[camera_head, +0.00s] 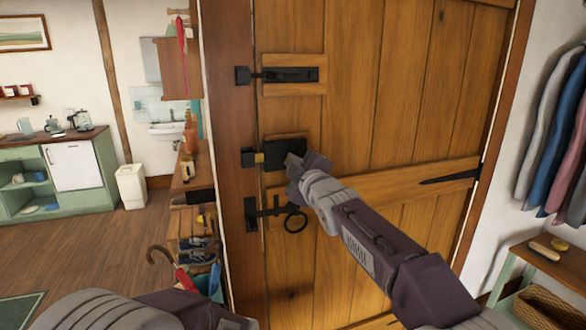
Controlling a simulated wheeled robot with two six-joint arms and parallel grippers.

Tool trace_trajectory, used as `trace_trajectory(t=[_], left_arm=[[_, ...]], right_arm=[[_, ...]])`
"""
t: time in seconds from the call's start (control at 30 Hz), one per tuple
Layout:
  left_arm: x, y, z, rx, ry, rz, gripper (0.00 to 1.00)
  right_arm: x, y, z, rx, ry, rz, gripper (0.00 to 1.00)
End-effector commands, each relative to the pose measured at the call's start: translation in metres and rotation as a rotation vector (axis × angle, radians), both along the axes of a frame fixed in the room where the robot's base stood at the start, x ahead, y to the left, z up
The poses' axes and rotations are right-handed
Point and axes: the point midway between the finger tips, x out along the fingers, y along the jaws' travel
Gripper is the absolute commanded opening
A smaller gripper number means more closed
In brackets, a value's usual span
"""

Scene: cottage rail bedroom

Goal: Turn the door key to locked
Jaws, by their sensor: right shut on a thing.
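The wooden door (350,110) fills the middle of the head view and looks shut against its frame. A black lock box (285,152) sits on its left side, with a yellowish piece at the box's left edge beside the black keeper on the frame. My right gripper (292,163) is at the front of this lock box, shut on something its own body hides. I take that to be the door key, but no part of the key shows clearly. My left arm shows at the bottom; its gripper is not clearly visible.
A black bolt (290,75) is above the lock and a ring-handled latch (295,222) below it. Coats (560,120) hang at the right above a small table (540,250). Umbrellas and a shelf stand left of the frame.

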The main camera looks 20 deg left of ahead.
Motion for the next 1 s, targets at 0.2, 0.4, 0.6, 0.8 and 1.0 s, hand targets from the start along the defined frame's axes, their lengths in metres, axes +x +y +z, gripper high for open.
trace_trajectory(t=[0.2, 0.4, 0.6, 0.8, 1.0], left_arm=[[0.0, 0.0, -0.0053, 0.0, 0.0, 0.0, 0.0], [0.0, 0.0, -0.0065, 0.0, 0.0, 0.0, 0.0], [0.0, 0.0, -0.0072, 0.0, 0.0, 0.0, 0.0], [0.0, 0.0, -0.0075, 0.0, 0.0, 0.0, 0.0], [0.0, 0.0, -0.0077, 0.0, 0.0, 0.0, 0.0]], right_arm=[[0.0002, 0.0001, -0.001, -0.159, -0.107, 0.0, 0.0], [0.0002, 0.0001, -0.001, -0.28, -0.186, 0.0, 0.0], [0.0002, 0.0001, -0.001, -0.361, -0.241, 0.0, 0.0], [0.0002, 0.0001, -0.001, -0.411, -0.275, 0.0, 0.0], [0.0002, 0.0002, -0.001, -0.438, -0.293, 0.0, 0.0]])
